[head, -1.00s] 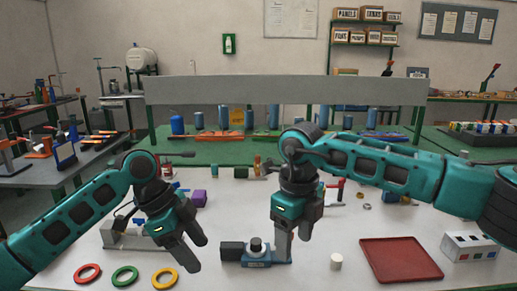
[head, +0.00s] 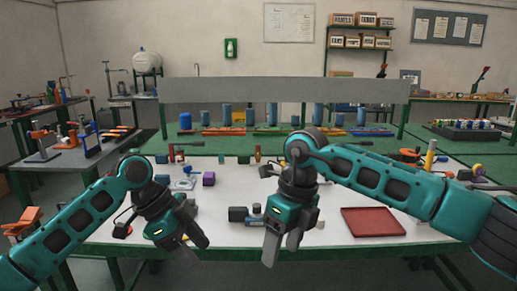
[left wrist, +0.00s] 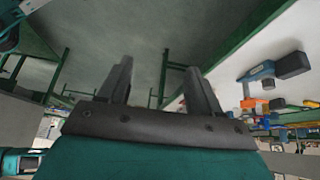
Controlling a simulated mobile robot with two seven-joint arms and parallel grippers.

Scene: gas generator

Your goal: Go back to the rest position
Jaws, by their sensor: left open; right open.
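My left gripper (head: 192,238) hangs open and empty over the front left edge of the white-topped table. Its two spread fingers (left wrist: 160,80) show in the left wrist view with nothing between them. My right gripper (head: 281,252) is open and empty, pointing down at the table's front edge. It partly hides a blue and black device (head: 243,215), which also shows in the left wrist view (left wrist: 262,72). My left gripper hides part of the table's left side.
A red tray (head: 372,222) lies on the table (head: 330,190) to the right. A purple block (head: 209,179) stands toward the back left. A grey raised panel (head: 285,91) spans the green bench behind. Floor (head: 340,268) shows free in front of the table.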

